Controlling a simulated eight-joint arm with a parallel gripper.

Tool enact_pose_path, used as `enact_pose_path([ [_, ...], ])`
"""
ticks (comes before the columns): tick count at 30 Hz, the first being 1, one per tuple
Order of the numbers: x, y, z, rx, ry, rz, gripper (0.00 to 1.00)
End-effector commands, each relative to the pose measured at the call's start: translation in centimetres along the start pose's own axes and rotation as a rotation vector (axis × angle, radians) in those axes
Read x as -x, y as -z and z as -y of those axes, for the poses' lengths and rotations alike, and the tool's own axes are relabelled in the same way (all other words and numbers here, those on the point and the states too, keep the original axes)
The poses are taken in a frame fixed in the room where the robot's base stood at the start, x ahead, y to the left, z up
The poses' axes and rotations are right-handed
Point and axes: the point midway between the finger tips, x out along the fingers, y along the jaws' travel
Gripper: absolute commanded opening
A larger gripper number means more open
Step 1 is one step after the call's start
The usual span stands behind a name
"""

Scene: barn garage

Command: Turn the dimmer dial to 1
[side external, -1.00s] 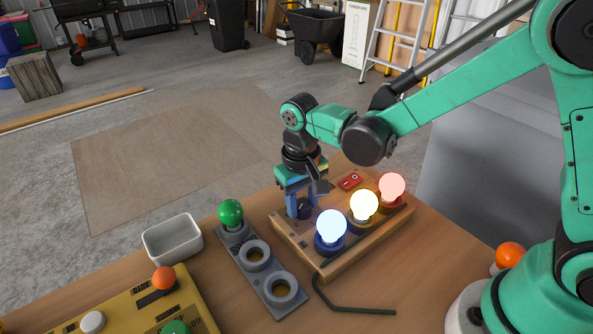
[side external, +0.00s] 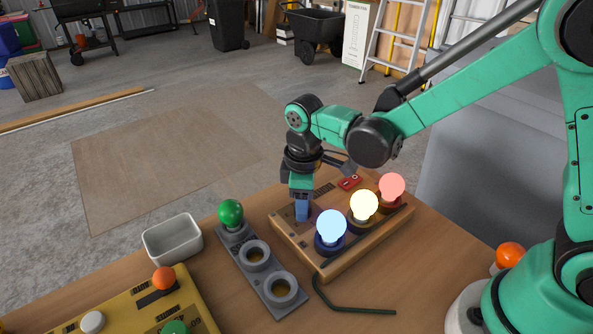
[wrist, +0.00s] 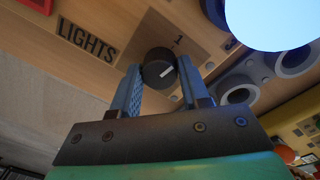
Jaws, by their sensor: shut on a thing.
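The dimmer dial (wrist: 157,66) is a round black knob with a white pointer mark, on a wooden board (side external: 372,232). In the wrist view the mark slants towards the upper right, and a printed "1" (wrist: 178,40) lies just above and right of the dial. My gripper (wrist: 160,82) is shut on the dial, one blue finger on each side. In the side view my gripper (side external: 302,214) points down at the board's left end and hides the dial. Blue (side external: 331,226), yellow (side external: 364,202) and red (side external: 392,186) bulbs on the board are lit.
A red switch (side external: 349,182) sits behind the bulbs. A grey socket strip (side external: 246,258) with a green bulb (side external: 231,212) lies left of the board. A white dish (side external: 172,240), a yellow panel (side external: 190,297) and a dark green bent rod (side external: 345,308) are nearby.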

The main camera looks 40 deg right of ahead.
Motion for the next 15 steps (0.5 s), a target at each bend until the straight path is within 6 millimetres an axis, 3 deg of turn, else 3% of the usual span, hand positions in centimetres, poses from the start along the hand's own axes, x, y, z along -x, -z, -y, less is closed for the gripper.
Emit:
enact_pose_path([
  [15, 0.01, -0.08, -0.01, 0.183, 0.001, -0.005, 0.0],
])
